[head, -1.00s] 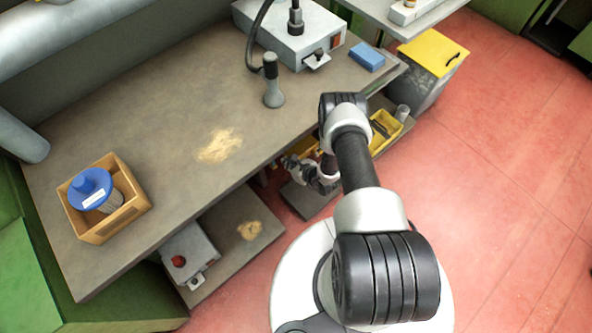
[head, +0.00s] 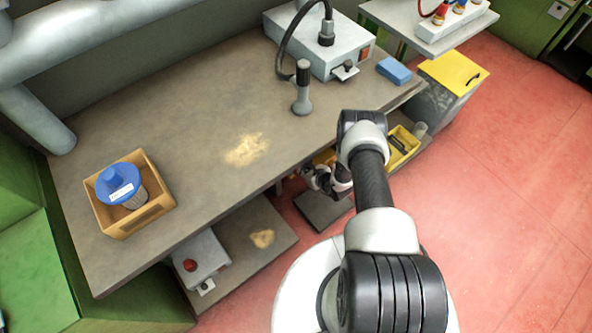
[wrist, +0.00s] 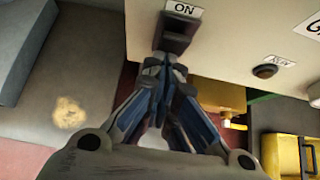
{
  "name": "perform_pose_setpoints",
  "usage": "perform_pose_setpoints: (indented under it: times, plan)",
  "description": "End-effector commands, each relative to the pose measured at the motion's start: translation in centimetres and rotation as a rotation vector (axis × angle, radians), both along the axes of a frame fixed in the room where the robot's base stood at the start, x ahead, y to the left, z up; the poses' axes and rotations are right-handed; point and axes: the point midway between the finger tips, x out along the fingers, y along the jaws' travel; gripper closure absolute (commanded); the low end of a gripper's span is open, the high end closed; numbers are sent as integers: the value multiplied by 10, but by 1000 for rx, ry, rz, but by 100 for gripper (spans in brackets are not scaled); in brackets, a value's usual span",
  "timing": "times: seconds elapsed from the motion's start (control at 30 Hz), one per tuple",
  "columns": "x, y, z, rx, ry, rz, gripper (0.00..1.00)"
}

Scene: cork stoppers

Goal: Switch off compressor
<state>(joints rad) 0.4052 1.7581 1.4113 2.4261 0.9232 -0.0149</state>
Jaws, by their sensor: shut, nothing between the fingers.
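In the wrist view a pale panel fills the top, with an ON label (wrist: 183,9) above a dark switch (wrist: 176,33). A small dark button (wrist: 265,71) with its own label sits to the right. I take this panel (wrist: 225,35) to be the compressor's; its body is hidden under the bench in the head view. My gripper (wrist: 165,66) is shut and empty, its fingertips at the switch's lower edge. I cannot tell whether they touch it. In the head view my arm reaches down past the bench's front edge, and the fingertips are hidden.
The workbench (head: 190,180) carries a wooden box (head: 155,213), a grey device (head: 300,40) with a hose, and a blue block (head: 394,71). Below are a grey box with a red knob (head: 190,265) and a yellow bin (head: 402,146). Red floor (head: 500,190) is clear at right.

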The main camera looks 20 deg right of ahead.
Motion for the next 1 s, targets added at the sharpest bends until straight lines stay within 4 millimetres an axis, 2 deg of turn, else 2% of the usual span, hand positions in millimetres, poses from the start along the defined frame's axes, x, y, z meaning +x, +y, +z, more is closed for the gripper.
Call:
perform_pose_setpoints:
  times: [0.53,1.0]
  plan:
    - [6,1,21,-2,-16,6,100]
    - [5,-3,21,-2,-13,6,100]
